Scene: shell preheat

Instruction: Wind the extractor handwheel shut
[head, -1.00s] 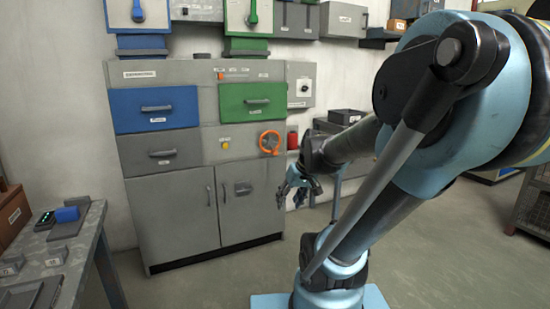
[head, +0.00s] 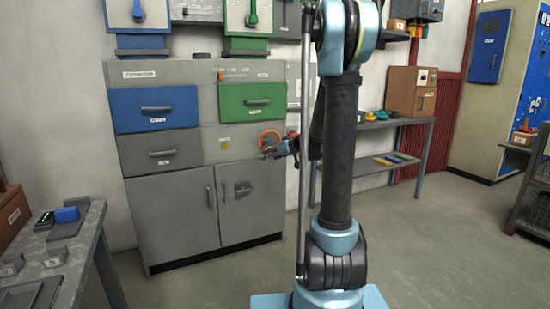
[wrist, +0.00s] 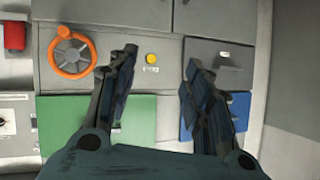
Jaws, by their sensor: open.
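The orange handwheel (head: 270,139) is on the front of the grey cabinet, right of a yellow button, and my gripper partly covers it in the head view. In the wrist view the whole handwheel (wrist: 72,52) shows at the upper left, with an orange knob on its rim and a grey hub. My gripper (head: 268,153) is in front of the cabinet near the wheel. In the wrist view my gripper (wrist: 158,55) is open and empty. Its fingers stand to the right of the wheel, with the yellow button between them, and appear apart from the wheel.
The grey cabinet (head: 175,200) has a blue drawer (head: 157,109), a green drawer (head: 251,102) and lower doors. The yellow button (wrist: 152,58) sits beside the wheel. A workbench (head: 60,250) stands at the left, a shelf table (head: 385,125) at the right. Floor between is clear.

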